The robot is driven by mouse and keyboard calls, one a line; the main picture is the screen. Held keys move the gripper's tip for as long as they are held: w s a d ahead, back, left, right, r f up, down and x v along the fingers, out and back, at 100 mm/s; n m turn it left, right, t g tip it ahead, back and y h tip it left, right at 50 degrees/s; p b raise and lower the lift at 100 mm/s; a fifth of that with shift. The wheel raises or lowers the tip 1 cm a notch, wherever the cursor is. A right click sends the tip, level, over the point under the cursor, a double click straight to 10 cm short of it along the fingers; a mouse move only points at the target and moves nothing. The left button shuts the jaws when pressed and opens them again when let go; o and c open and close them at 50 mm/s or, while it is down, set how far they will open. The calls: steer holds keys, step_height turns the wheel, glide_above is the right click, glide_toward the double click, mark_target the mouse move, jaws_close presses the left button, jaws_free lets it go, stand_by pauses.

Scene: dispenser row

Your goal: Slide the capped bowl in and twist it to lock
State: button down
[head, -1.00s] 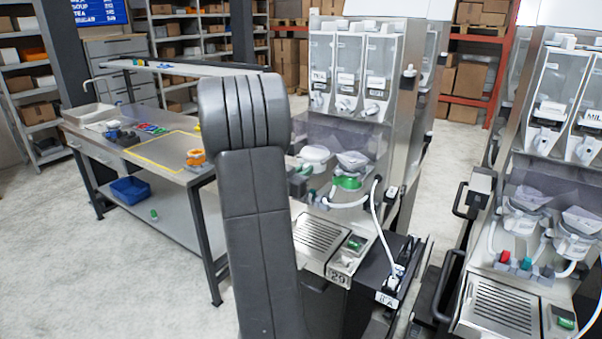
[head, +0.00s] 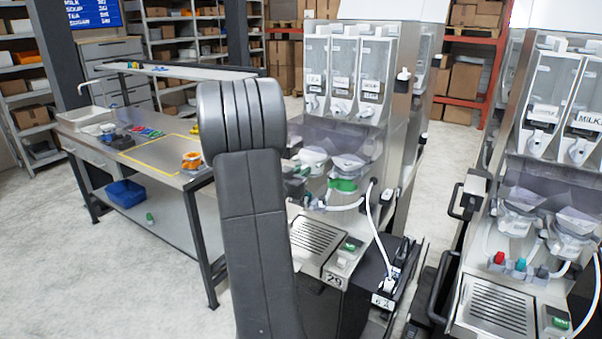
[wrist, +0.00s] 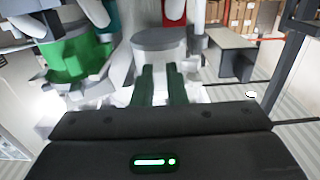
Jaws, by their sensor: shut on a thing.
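The capped bowl, pale with a flat grey top (wrist: 160,40), stands upright between the fingertips of my gripper (wrist: 160,72) in the wrist view. The two dark green fingers are shut on it. In the head view a pale bowl (head: 314,156) shows just right of my arm, at the left bay of the near dispenser machine (head: 345,95). My arm covers part of that area. Whether the bowl is fully seated or turned to its lock cannot be told.
A second bowl with a green ring (head: 345,183) sits just right in the same machine; the green ring (wrist: 75,58) is at left in the wrist view. A white hose (head: 378,230) hangs at the machine's right. A workbench (head: 190,178) stands left.

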steer(key=shift+s, duration=0.1)
steer(key=shift+a+p, duration=0.15)
steer(key=shift+p, duration=0.25)
steer(key=shift+w+a+m+g+h+p, duration=0.15)
steer(key=shift+w+m+g+h+p, duration=0.05)
steer(key=shift+m+g+h+p, duration=0.3)
steer(key=shift+w+a+m+g+h+p, duration=0.15)
steer(key=shift+m+g+h+p, duration=0.3)
steer(key=shift+h, duration=0.15)
steer(key=shift+w+g+p, duration=0.15)
steer(key=shift+g+p, duration=0.1)
steer(key=shift+p, duration=0.15)
steer(key=shift+w+a+m+g+h+p, duration=0.25)
steer(key=shift+m+g+h+p, duration=0.25)
steer(key=shift+m+g+h, duration=0.15)
steer(key=shift+a+h, duration=0.1)
steer(key=shift+h, duration=0.15)
steer(key=shift+f, duration=0.1)
steer(key=shift+m+g, duration=0.25)
steer(key=shift+m, duration=0.05)
